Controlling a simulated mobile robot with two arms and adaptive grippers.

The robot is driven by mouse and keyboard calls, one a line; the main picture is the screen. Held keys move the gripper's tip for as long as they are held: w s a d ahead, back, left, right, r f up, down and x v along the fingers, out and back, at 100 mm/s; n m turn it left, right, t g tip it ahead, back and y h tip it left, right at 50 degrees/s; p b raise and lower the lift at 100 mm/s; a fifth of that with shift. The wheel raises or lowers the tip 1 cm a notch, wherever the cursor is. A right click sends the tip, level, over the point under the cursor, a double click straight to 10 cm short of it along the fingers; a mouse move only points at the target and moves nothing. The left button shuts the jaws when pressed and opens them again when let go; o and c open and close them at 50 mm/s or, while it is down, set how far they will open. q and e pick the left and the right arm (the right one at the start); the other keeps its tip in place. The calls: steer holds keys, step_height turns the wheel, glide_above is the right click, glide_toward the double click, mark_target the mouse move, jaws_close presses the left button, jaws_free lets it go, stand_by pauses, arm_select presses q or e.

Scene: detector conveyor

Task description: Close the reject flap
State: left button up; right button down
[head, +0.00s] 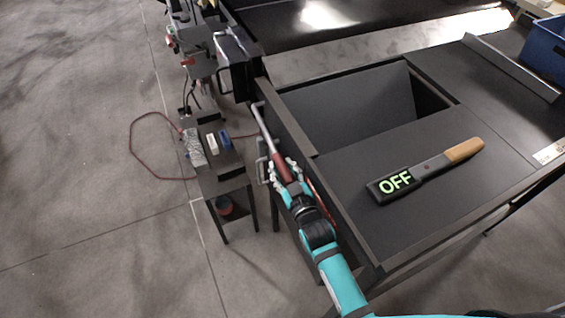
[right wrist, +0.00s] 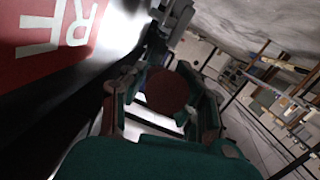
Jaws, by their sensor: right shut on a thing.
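The reject flap appears to be the dark grey panel (head: 350,108) slanting in the rectangular opening of the black table; the opening is uncovered around it. A metal lever (head: 262,122) with a red grip runs along the table's left side. My right gripper (head: 283,176), on the teal arm, is shut on the red grip. In the right wrist view the round dark red end of the grip (right wrist: 166,90) shows between the fingers of my right gripper (right wrist: 163,98). The lever's pivot is hard to make out. My left gripper is not in view.
A black detector wand reading OFF (head: 395,183) lies on the tabletop (head: 330,180). A small side stand (head: 222,180) with small items is left of the table. A blue bin (head: 545,48) is at upper right. A red cable (head: 132,140) lies on the floor.

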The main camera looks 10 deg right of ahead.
steer(key=shift+r, duration=0.1)
steer(key=c, duration=1)
jaws_free()
steer(key=shift+s, duration=0.15)
steer(key=shift+s+d, duration=0.15)
steer(key=shift+s, duration=0.2)
steer(key=v, duration=1.1)
